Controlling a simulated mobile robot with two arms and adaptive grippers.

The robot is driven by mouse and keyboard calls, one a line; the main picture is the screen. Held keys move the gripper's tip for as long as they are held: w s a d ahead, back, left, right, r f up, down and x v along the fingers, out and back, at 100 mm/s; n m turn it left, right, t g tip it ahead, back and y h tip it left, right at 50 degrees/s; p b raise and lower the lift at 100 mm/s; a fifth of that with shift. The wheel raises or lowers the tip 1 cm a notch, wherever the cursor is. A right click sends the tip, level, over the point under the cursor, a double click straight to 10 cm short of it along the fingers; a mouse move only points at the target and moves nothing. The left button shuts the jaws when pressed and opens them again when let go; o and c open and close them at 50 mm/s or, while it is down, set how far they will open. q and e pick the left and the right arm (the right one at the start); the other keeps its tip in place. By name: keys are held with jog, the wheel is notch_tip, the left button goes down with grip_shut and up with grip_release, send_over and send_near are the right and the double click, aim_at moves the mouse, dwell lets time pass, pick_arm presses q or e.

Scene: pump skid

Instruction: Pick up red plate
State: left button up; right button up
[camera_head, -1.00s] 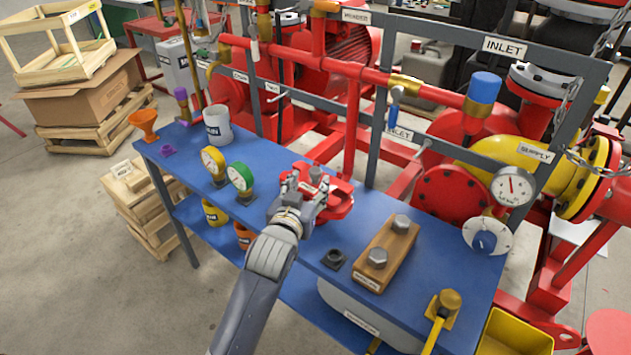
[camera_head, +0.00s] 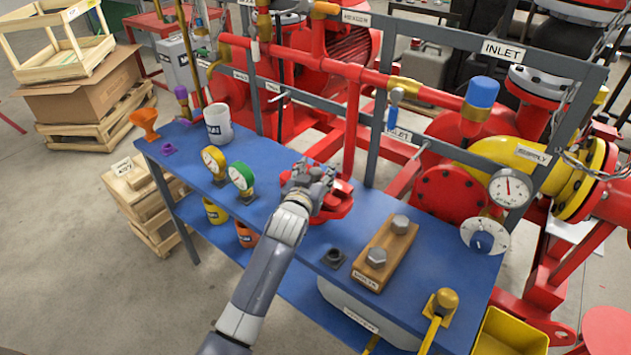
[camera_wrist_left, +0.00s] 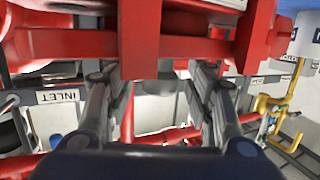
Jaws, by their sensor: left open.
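The red plate (camera_head: 336,203) is on the blue table (camera_head: 290,222), near its middle, partly hidden by my left gripper (camera_head: 314,176). My left gripper is over the plate's far left part in the head view. In the left wrist view, its two fingers (camera_wrist_left: 160,85) stand apart, with red parts (camera_wrist_left: 140,40) close in front of the tips; I cannot tell whether they touch. My right gripper is not in view.
A green gauge (camera_head: 241,177) and a yellow gauge (camera_head: 214,160) stand left of the gripper. A wooden block with bolts (camera_head: 385,255) and a small black fitting (camera_head: 334,258) are to the right. Red pipes and a grey frame (camera_head: 377,120) rise behind the table.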

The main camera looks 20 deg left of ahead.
pick_arm(q)
jog(key=shift+c, duration=0.6)
grip_shut()
jog(key=shift+r, duration=0.15)
jog(key=shift+r, duration=0.1)
